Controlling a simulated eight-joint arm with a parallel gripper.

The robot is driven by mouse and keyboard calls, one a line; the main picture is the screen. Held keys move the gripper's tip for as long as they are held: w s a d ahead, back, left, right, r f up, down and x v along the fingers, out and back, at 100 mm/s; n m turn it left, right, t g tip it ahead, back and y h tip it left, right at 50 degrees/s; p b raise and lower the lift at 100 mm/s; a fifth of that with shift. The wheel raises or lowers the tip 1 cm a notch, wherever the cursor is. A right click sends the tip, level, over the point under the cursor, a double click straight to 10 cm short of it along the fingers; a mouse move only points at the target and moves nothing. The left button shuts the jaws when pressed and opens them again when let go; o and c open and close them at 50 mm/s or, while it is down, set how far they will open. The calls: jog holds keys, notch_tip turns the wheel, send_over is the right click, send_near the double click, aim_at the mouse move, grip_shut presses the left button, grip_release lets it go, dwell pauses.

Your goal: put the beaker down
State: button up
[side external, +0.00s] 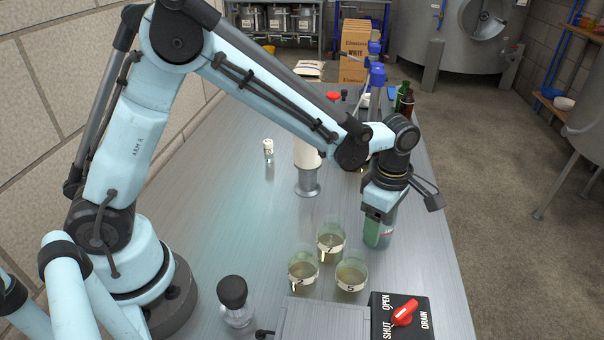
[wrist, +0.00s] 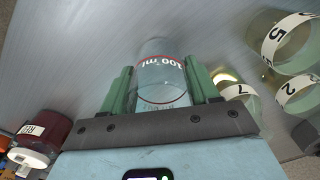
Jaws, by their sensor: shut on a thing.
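The beaker (wrist: 162,75) is clear glass with a red ring and "100 ml" lettering. In the wrist view it sits between the two green fingers of my gripper (wrist: 160,85), which are shut on it from both sides. In the side view my gripper (side external: 379,228) points down over the bench, to the right of the numbered glasses.
Glasses 7 (side external: 330,242), 2 (side external: 303,268) and 5 (side external: 351,271) stand close by on the left. A valve box with a red handle (side external: 404,312) is at the front. A black-capped bottle (side external: 233,298) stands front left. The bench's right edge is close to my gripper.

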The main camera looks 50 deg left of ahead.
jog(key=o, duration=1.1)
jog(key=shift+c, duration=0.2)
notch_tip(320, 180, up, 12)
jog(key=s+a+m+t, duration=0.7)
jog(key=s+a+m, duration=0.5)
jog(key=m, duration=0.9)
jog(key=shift+a+f, duration=0.15)
jog(key=shift+a, duration=0.2)
